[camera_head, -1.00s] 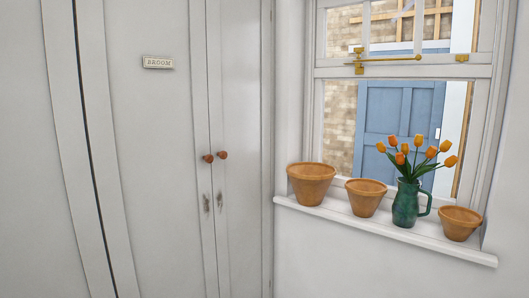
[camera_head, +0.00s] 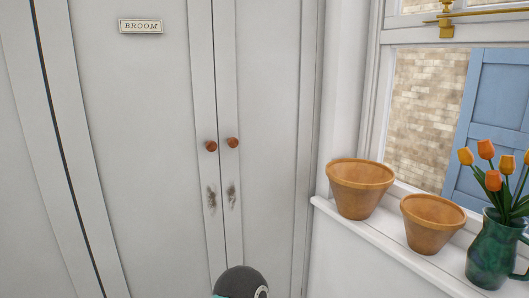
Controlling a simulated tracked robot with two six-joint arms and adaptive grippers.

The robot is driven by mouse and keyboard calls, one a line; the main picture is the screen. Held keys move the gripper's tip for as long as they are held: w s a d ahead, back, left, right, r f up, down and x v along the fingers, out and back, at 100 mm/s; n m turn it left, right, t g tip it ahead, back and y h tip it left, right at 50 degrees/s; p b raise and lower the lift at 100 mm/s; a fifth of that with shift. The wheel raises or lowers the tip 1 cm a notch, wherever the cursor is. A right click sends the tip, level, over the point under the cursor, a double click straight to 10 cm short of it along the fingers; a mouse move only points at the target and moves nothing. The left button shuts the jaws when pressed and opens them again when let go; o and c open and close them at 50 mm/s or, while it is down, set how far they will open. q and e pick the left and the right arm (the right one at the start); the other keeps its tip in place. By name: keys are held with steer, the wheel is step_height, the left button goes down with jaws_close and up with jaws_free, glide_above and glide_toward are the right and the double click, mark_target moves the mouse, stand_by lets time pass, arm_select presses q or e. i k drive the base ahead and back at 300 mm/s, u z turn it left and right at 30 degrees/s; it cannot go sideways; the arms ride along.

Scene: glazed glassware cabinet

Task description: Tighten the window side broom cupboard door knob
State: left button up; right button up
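The broom cupboard has two pale grey doors, both shut, with a BROOM label (camera_head: 141,26) on the left one. The window side door (camera_head: 266,90) is the right one. Its round brown knob (camera_head: 233,142) sits near the meeting edge, beside the matching knob (camera_head: 211,146) of the left door. Whether either knob is loose cannot be told. A dark rounded part, probably of one of my arms, shows at the bottom edge below the doors. Neither gripper's fingers are in view.
A window sill (camera_head: 400,252) juts out at the right. It bears a larger terracotta pot (camera_head: 360,187), a smaller pot (camera_head: 432,223) and a green jug (camera_head: 494,250) of orange tulips. The space in front of the doors looks clear. Dark scuffs (camera_head: 231,194) mark the doors below the knobs.

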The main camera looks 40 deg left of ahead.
mark_target(233, 142)
steer(key=u, duration=0.45)
steer(key=i, duration=0.95)
steer(key=u, duration=0.7)
steer(key=k, duration=0.75)
steer(key=u, duration=0.2)
steer(key=i, duration=0.8)
steer(key=z, duration=0.1)
